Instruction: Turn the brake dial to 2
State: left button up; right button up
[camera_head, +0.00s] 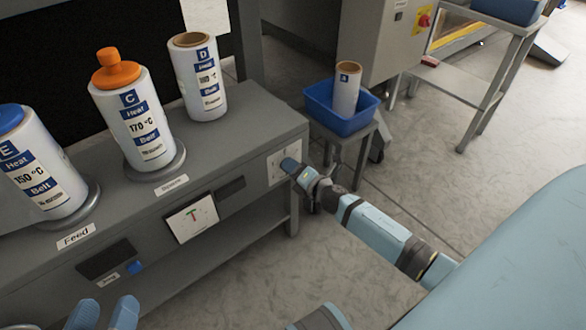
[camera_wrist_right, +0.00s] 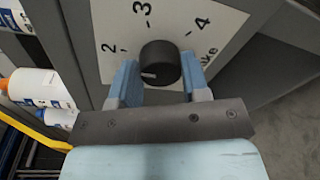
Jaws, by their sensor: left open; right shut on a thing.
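The brake dial (camera_wrist_right: 161,60) is a black round knob on a white plate (camera_wrist_right: 219,24) with the numbers 2, 3 and 4 around it. A short white mark on the knob points toward the left of the right wrist view, on the side of the 2; its exact setting is hard to tell. My right gripper (camera_wrist_right: 158,82) is shut on the knob, one blue finger on each side. My left gripper (camera_head: 104,313) is open and empty at the bottom left.
The grey bench (camera_head: 245,125) carries white rolls labelled E (camera_head: 35,170), C (camera_head: 135,125) and D (camera_head: 200,80). A blue bin (camera_head: 341,119) with a roll stands on a small stand behind the bench's end.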

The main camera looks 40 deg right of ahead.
pick_arm(q)
jog(key=shift+w+r, duration=0.1)
jog(key=shift+w+r, duration=0.1)
jog(key=shift+r, duration=0.05)
pick_arm(e)
jog(key=o, duration=0.9)
jog(key=shift+s, duration=0.1)
pick_arm(q)
notch_tip(320, 180, up, 4)
jog(key=shift+a+f+t+p, duration=0.2)
jog(key=shift+t+p, duration=0.7)
jog(key=shift+p, duration=0.35)
pick_arm(e)
jog(key=s, duration=0.4)
jog(key=s+d, duration=0.1)
jog(key=s, duration=0.4)
jog(key=s+r, duration=0.1)
jog(key=s, duration=0.3)
jog(key=shift+s+d+r, duration=0.1)
jog(key=shift+s+d, duration=0.15)
jog(key=shift+d, duration=0.1)
pick_arm(q)
jog(key=shift+f, duration=0.15)
